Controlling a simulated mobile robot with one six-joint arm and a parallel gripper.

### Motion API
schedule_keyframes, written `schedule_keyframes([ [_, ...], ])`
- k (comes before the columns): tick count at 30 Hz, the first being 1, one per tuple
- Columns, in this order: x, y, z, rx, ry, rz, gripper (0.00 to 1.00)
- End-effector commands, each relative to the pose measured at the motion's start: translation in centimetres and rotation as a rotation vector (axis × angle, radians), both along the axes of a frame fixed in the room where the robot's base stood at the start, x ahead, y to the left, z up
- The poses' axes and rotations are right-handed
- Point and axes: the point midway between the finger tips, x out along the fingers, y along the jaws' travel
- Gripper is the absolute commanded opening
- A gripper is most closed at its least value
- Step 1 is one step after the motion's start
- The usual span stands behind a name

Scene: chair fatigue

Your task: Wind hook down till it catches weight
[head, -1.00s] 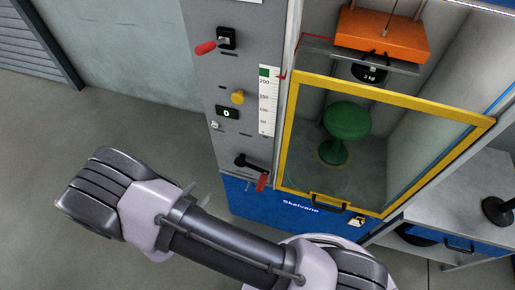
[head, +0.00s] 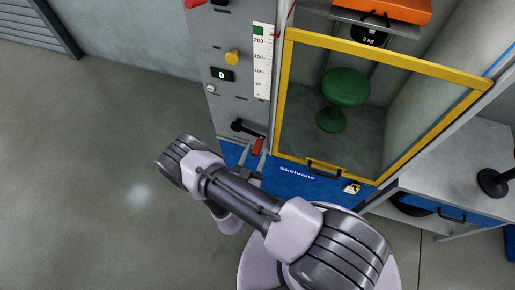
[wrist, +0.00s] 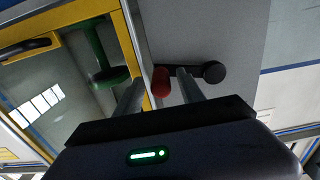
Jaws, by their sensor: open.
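The black crank (head: 238,126) with its red handle (head: 258,146) is low on the grey panel. In the wrist view the red handle (wrist: 161,82) shows between the two fingers of my gripper (wrist: 158,86); I cannot tell whether they touch it. My gripper (head: 254,156) is open at the crank in the head view. A black weight marked in kg (head: 368,36) shows at the top of the cabinet, with a dark loop above it, under the orange block (head: 400,8). I cannot make out whether a hook catches it.
A yellow-framed clear door (head: 385,57) covers the cabinet, with a green stool (head: 345,88) inside. The panel carries a yellow knob (head: 232,58), a display reading 0 (head: 222,75) and a scale (head: 262,62). A grey bench (head: 470,155) stands right. Floor at left is clear.

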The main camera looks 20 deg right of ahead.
Motion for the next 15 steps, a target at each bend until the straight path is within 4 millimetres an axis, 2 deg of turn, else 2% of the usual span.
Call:
schedule_keyframes([
  [6,1.8,-1.3,0.0,0.000,0.000,-0.001,0.46],
  [14,2.0,-1.3,0.1,0.000,0.000,0.002,0.46],
  [15,2.0,-1.3,0.0,0.000,0.000,0.002,0.40],
])
